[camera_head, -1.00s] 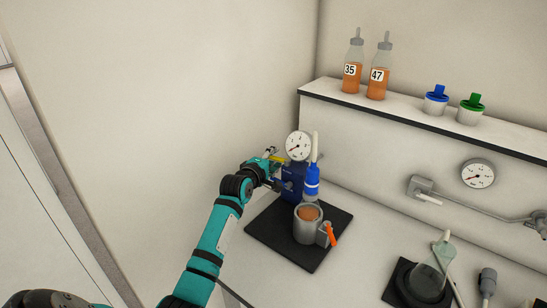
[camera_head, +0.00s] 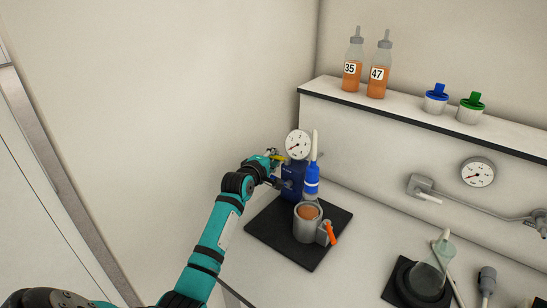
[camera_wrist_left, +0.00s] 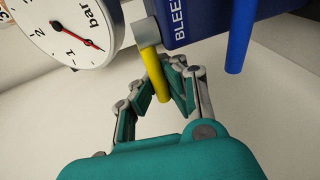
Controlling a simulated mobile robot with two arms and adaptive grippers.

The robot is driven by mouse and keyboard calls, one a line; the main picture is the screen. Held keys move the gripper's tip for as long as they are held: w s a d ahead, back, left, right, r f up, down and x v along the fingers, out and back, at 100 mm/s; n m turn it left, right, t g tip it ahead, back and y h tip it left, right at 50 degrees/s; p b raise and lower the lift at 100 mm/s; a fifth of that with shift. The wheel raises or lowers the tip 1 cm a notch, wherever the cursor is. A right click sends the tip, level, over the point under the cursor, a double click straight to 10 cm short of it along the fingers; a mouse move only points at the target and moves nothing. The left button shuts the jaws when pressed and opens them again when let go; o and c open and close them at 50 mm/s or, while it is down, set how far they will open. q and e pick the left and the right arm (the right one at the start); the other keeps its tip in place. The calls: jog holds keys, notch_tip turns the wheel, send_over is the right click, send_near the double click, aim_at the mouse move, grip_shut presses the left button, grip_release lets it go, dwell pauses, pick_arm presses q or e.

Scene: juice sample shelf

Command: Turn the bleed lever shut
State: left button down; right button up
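The bleed lever (camera_wrist_left: 157,78) is a yellow rod on a grey pivot at the edge of a dark blue block (camera_wrist_left: 200,12) lettered "BLEE…". In the left wrist view it points down the picture, toward my palm. My left gripper (camera_wrist_left: 158,64) has its fingers drawn together on both sides of the lever; the exact contact is partly hidden. In the head view, my left gripper (camera_head: 270,164) is at the left side of the blue block (camera_head: 293,180), and only a bit of yellow shows there. My right gripper is not in view.
A pressure gauge (camera_head: 298,144) sits above the block; a blue rod (camera_wrist_left: 239,40) hangs nearby. A grey cup (camera_head: 307,227) with an orange handle stands on the black mat (camera_head: 270,238). Bottles 35 (camera_head: 353,68) and 47 (camera_head: 379,73) stand on the shelf. A flask (camera_head: 432,275) is at right.

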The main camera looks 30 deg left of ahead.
pick_arm(q)
jog(key=shift+f, duration=0.2)
jog(key=shift+w+f+m+h+b, duration=0.15)
jog(key=shift+m+h+b, duration=0.15)
jog(key=shift+h+b, duration=0.15)
jog(key=m+h+b, duration=0.1)
jog(key=b, duration=0.1)
jog(key=m+h+b, duration=0.1)
jog(key=h+b, duration=0.1)
jog(key=shift+w+d, duration=0.1)
jog(key=shift+w, duration=0.3)
jog(key=c, duration=1.4)
grip_release()
jog(key=shift+s+r, duration=0.2)
jog(key=shift+r, duration=0.05)
jog(key=shift+o, duration=0.3)
jog(key=shift+w, duration=0.1)
